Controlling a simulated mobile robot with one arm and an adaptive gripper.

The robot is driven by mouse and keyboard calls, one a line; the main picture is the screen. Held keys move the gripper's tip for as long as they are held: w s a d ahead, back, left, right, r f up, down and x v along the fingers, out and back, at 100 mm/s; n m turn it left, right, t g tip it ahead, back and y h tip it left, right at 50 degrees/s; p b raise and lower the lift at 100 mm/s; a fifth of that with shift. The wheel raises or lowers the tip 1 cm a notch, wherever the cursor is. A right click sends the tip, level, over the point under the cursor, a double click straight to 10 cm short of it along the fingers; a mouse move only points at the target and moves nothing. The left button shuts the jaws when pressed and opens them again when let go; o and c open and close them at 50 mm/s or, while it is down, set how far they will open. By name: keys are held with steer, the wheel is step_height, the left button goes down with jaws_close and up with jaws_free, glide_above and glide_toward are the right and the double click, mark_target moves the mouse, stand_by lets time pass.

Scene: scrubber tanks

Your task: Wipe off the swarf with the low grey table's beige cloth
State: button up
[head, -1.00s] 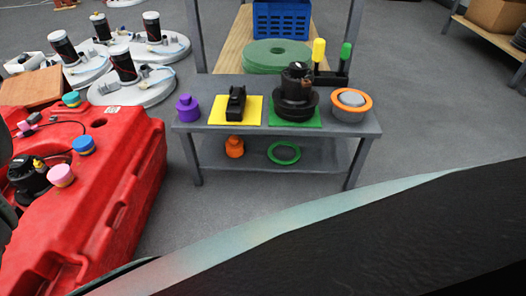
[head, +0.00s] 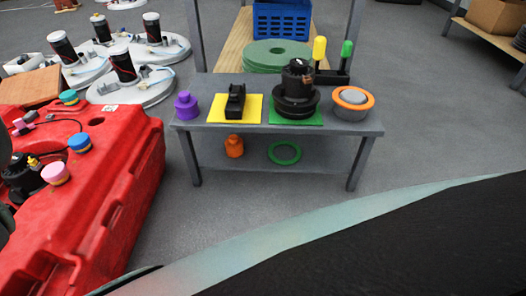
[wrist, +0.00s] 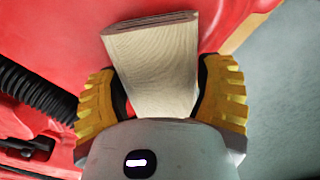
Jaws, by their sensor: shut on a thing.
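My gripper (wrist: 160,95) shows in the wrist view, its two yellow ridged fingers shut on a folded beige cloth (wrist: 155,55). The cloth sticks out past the fingertips, with the red tank's surface (wrist: 55,35) behind it. I cannot tell whether the cloth touches the tank. In the head view the red tank (head: 115,190) stands at the left. The low grey table (head: 230,128) stands in the middle and no cloth shows on it. I cannot make out any swarf. My gripper does not show in the head view.
On the table are a purple piece (head: 186,106), a black part on a yellow mat (head: 255,104), a black motor (head: 297,92) and an orange-rimmed grey part (head: 352,104). Coloured caps (head: 79,142) and a black fitting stand on the tank. Floor right of the table is clear.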

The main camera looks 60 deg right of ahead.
steer(key=shift+w+r+p, duration=0.1)
steer(key=shift+r+p, duration=2.6)
steer(key=shift+r, duration=0.25)
step_height(320, 180, up, 3)
steer(key=p, duration=0.3)
steer(key=shift+r, duration=0.1)
steer(key=shift+d, duration=0.1)
